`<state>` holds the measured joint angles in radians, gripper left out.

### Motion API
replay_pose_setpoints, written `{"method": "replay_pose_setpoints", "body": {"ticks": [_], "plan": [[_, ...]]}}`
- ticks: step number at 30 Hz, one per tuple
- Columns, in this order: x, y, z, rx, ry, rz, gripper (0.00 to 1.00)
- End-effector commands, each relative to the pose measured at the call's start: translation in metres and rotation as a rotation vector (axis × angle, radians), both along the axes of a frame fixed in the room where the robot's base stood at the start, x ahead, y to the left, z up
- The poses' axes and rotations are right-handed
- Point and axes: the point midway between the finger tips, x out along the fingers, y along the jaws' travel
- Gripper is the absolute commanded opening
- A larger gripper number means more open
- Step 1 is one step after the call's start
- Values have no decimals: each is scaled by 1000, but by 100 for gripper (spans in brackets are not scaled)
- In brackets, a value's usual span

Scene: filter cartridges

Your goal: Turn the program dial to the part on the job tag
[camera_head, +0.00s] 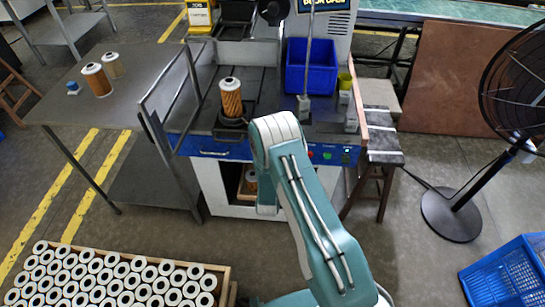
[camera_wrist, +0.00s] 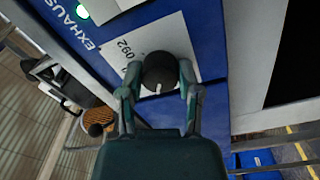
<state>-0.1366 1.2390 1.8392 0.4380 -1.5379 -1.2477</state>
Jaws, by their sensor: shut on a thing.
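The program dial (camera_wrist: 160,70) is a round black knob with a white mark on its lower edge in the wrist view. It sits on a white label (camera_wrist: 118,48) on a blue panel; the printed number "092" shows, and the rest of the label is covered or unreadable. My gripper (camera_wrist: 158,82) is shut on the dial, one finger at each side. In the head view my arm hides the gripper and the dial.
An orange filter cartridge (camera_head: 231,97) stands in the machine beside a blue bin (camera_head: 310,68). Two more cartridges (camera_head: 97,80) stand on the left table. A crate of white-ended cartridges (camera_head: 222,284) is at front left. A fan (camera_head: 452,212) stands right. A green light (camera_wrist: 82,12) glows by "EXHAUST".

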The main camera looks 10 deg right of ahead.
Motion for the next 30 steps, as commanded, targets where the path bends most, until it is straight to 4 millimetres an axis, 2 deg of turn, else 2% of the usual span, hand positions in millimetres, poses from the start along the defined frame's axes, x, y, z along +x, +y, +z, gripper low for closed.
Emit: {"method": "replay_pose_setpoints", "body": {"ticks": [3,4,5,6,17,20,23,30], "plan": [[0,4,-2,1,7,11,0],[0,4,-2,1,7,10,58],[0,3,-2,1,7,10,72],[0,3,-2,1,7,9,79],[-1,1,-1,1,2,3,79],[-7,3,-1,1,3,3,79],[-21,8,-2,0,4,4,79],[-69,25,-4,-2,7,6,79]]}}
